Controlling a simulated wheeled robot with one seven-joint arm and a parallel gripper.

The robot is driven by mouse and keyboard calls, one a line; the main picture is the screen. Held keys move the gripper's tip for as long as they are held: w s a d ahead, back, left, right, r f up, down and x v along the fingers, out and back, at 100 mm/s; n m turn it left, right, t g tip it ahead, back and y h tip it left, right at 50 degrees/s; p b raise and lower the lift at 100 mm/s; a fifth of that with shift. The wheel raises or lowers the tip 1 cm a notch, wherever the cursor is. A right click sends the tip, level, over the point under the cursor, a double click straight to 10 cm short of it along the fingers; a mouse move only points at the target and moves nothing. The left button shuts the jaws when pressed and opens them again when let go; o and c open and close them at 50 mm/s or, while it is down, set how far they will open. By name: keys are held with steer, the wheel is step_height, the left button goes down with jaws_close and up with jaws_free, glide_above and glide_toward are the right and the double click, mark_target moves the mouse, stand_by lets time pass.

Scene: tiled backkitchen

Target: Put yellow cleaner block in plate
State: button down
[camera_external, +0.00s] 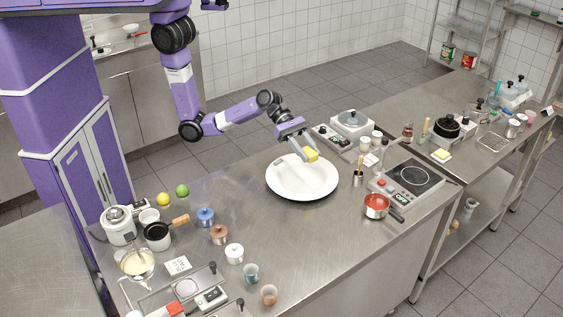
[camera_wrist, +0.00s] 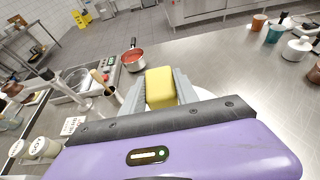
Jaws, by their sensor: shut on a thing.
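The yellow cleaner block (camera_external: 312,155) is held in my gripper (camera_external: 306,150). In the wrist view the block (camera_wrist: 160,88) sits between the two grey fingers of my gripper (camera_wrist: 160,92), which are shut on it. The large white round plate (camera_external: 300,184) lies on the steel counter. In the external view the block appears above the far right part of the plate, seemingly clear of its surface. In the wrist view only a small piece of the plate (camera_wrist: 205,94) shows beside the fingers; the rest is hidden by my gripper.
Right of the plate stand a utensil holder (camera_external: 357,178), a red-filled pot (camera_external: 376,206) and a hot plate (camera_external: 408,176). A scale (camera_external: 352,124) stands behind. Left are several small pots and a lemon (camera_external: 163,199). The counter in front of the plate (camera_external: 320,235) is clear.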

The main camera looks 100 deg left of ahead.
mark_target(306, 182)
step_height(306, 182, down, 11)
steer(key=shift+f+b, duration=0.1)
steer(key=shift+b, duration=0.3)
steer(key=c, duration=0.9)
jaws_free()
steer(key=shift+f, duration=0.1)
steer(key=shift+s+a+r, duration=0.15)
steer(key=shift+a+r, duration=0.1)
steer(key=v, duration=1.1)
steer(key=shift+s+a+b, duration=0.15)
steer(key=shift+s+b, duration=0.05)
steer(key=shift+b, duration=0.2)
